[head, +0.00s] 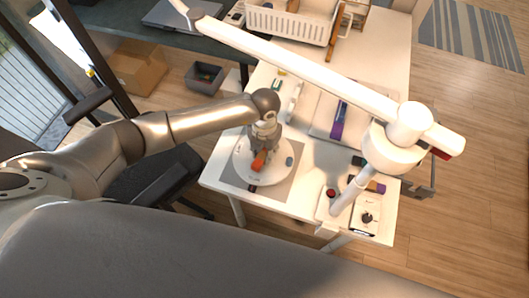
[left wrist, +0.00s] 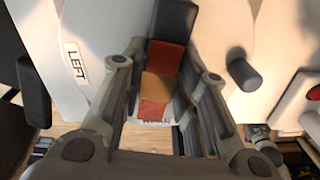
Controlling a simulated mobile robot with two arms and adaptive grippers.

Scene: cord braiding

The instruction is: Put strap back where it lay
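A short banded strap (left wrist: 158,88), red, orange and dark, lies between the two fingers of my left gripper (left wrist: 165,85) in the left wrist view. The finger pads are close along both its sides and look shut on it. In the head view the strap shows as an orange-red piece (head: 259,161) just below my left gripper (head: 264,139), over a white round disc (head: 244,172). The disc carries a LEFT label in the left wrist view (left wrist: 74,62). Whether the strap touches the disc is unclear. My right gripper is not in view.
The disc is on a grey mat (head: 287,193) near the front-left table edge. A white jointed boom (head: 300,68) crosses above the table. A purple band (head: 338,122) lies on a panel behind. A white basket (head: 290,25) stands at the back. A dark peg (left wrist: 243,74) stands on the disc.

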